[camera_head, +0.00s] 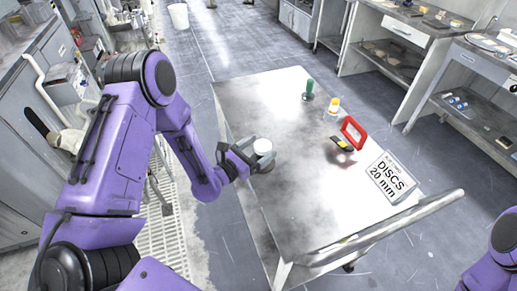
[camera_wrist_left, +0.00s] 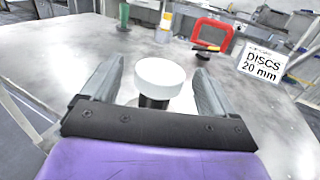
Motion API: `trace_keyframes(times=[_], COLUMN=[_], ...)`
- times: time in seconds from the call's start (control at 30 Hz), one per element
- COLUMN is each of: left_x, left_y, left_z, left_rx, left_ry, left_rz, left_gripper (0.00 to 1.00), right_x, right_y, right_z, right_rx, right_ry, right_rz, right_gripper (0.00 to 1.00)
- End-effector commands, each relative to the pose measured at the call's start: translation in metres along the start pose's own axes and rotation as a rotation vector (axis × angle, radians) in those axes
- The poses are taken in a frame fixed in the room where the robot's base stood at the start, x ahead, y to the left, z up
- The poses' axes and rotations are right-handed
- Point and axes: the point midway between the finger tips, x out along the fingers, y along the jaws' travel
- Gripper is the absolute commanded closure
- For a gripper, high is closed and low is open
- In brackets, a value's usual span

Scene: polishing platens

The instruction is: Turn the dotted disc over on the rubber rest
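A white disc (camera_head: 263,146) sits on a short black rest near the left edge of the metal table. In the left wrist view the disc (camera_wrist_left: 160,76) lies flat on the black rest (camera_wrist_left: 154,103), its plain white face up; no dots show on it. My left gripper (camera_head: 259,157) is open at table height, with one finger on each side of the disc. In the left wrist view gaps show between the disc and both fingers. The disc's underside is hidden. My right gripper is out of view; only part of my right arm shows at the lower right.
On the table (camera_head: 300,210) stand a green-handled tool (camera_head: 309,87), a yellow-capped bottle (camera_head: 333,106), a red frame (camera_head: 353,132) with a black and yellow item (camera_head: 342,145) beside it, and a "DISCS 20 mm" sign (camera_head: 392,176). The front of the table is clear, with a rail (camera_head: 385,232) at its edge.

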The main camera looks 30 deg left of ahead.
Motion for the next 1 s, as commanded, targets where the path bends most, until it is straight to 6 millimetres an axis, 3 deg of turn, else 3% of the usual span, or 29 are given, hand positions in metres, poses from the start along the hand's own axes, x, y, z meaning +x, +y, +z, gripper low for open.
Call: trace_keyframes(times=[0.33,0.7,0.83,1.0], left_x=[-0.006,-0.086,-0.102,-0.106], left_y=[0.001,0.001,0.001,0.000], left_z=[-0.002,-0.002,-0.001,0.000], left_rx=[0.000,-0.003,-0.001,0.000], left_ry=[0.002,0.000,0.000,0.000], left_rz=[0.002,0.004,0.002,-0.001], left_gripper=[0.12,0.12,0.12,0.12], right_x=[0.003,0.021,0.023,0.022], right_y=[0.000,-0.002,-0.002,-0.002], right_z=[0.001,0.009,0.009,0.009], right_rx=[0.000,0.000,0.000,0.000], right_ry=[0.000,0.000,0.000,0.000], right_rz=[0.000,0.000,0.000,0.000], right_gripper=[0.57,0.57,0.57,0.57])
